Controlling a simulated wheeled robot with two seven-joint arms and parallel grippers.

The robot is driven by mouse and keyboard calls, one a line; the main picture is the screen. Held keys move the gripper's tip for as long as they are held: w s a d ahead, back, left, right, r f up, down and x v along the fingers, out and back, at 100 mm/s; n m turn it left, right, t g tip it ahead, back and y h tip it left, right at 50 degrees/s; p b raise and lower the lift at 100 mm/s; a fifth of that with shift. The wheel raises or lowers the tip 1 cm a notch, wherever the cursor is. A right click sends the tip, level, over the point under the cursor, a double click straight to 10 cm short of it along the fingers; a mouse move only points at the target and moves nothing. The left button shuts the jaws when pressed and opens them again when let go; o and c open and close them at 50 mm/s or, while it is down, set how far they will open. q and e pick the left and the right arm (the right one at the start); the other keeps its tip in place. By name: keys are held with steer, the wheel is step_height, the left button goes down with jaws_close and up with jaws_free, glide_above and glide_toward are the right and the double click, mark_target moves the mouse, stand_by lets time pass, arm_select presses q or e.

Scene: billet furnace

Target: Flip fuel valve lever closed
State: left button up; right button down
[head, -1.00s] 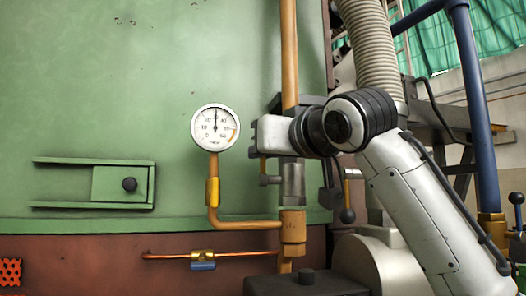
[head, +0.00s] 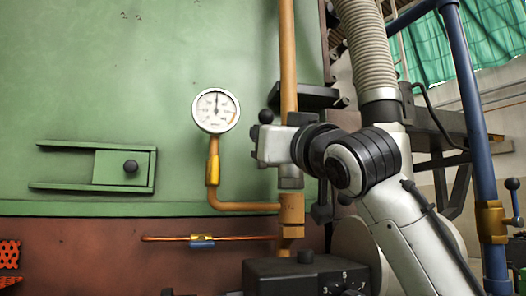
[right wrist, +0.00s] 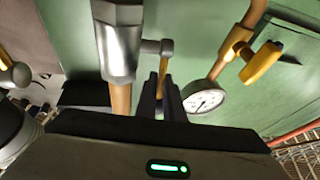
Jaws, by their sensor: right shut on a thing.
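The fuel valve sits on the orange vertical pipe (head: 288,60), and its metal body (head: 291,183) is partly hidden behind my right gripper. In the right wrist view the valve body (right wrist: 118,40) has a grey stem (right wrist: 157,47) with a yellow lever (right wrist: 163,68) running between my fingers. A black knob (head: 266,116) shows just above the gripper in the head view. My right gripper (right wrist: 161,95) is shut on the lever; in the head view its housing (head: 275,147) covers most of it. My left gripper is out of view.
A round gauge (head: 216,110) stands left of the gripper on a bent orange pipe (head: 243,206). A dark control box (head: 285,278) lies below. A blue pipe (head: 467,100) with a knobbed lever (head: 513,195) is at the right.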

steer(key=shift+s+f+t+y+b, duration=0.25)
steer(key=shift+f+t+y+b, duration=0.15)
steer(key=shift+y+b, duration=0.15)
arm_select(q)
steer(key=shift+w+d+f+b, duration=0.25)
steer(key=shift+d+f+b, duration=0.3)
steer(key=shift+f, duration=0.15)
arm_select(e)
steer(key=shift+s+d+r+n+t+y, duration=0.15)
steer(key=shift+s+n+t+y, duration=0.15)
steer(key=shift+n+t+y, duration=0.25)
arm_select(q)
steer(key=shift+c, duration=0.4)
